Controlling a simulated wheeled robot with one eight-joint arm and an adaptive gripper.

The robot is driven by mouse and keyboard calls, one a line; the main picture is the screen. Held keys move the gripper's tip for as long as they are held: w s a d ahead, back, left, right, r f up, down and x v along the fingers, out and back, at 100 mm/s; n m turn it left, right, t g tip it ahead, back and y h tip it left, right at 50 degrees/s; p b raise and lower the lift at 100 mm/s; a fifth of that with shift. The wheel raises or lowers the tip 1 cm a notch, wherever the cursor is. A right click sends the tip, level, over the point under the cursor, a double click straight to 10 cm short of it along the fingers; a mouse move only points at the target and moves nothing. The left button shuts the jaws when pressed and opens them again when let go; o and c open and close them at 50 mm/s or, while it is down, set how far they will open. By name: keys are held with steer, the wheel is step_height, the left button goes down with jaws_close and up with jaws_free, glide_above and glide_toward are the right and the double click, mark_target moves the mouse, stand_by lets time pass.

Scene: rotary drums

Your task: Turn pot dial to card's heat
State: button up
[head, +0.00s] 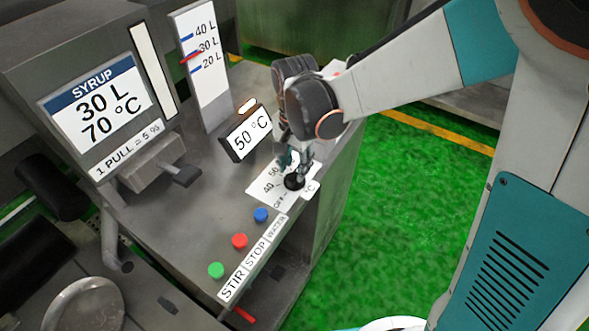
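The card (97,100) at the upper left reads SYRUP, 30 L, 70 °C. A small tilted display (247,135) reads 50 °C, with a lit orange lamp on its top. The black pot dial (293,182) sits on a white scale plate (262,187) near the counter's right edge. Marks of OFF, 40 and 50 show on the plate; the rest is covered by my gripper. My gripper (298,168) points down right over the dial, its fingers at or around it. Whether they grip it is too small to tell, and the dial's pointer is hidden.
Blue (260,214), red (239,240) and green (215,269) buttons line the counter's front, beside labels WATER, STOP, STIR. A level gauge (204,70) marked 20 to 40 L stands behind. A lever box (150,165) labelled 1 PULL = 5 % is at left. Green floor lies right.

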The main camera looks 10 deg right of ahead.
mark_target(295, 174)
steer(key=shift+r, duration=2.2)
steer(key=shift+s+d, duration=0.1)
steer(key=shift+d, duration=0.05)
steer(key=s+d+r+n+t, duration=0.7)
steer(key=s+d+r, duration=0.2)
steer(key=s+d, duration=0.4)
steer(key=shift+s+d+n, duration=0.15)
steer(key=shift+d+n, duration=0.25)
steer(key=shift+d, duration=0.25)
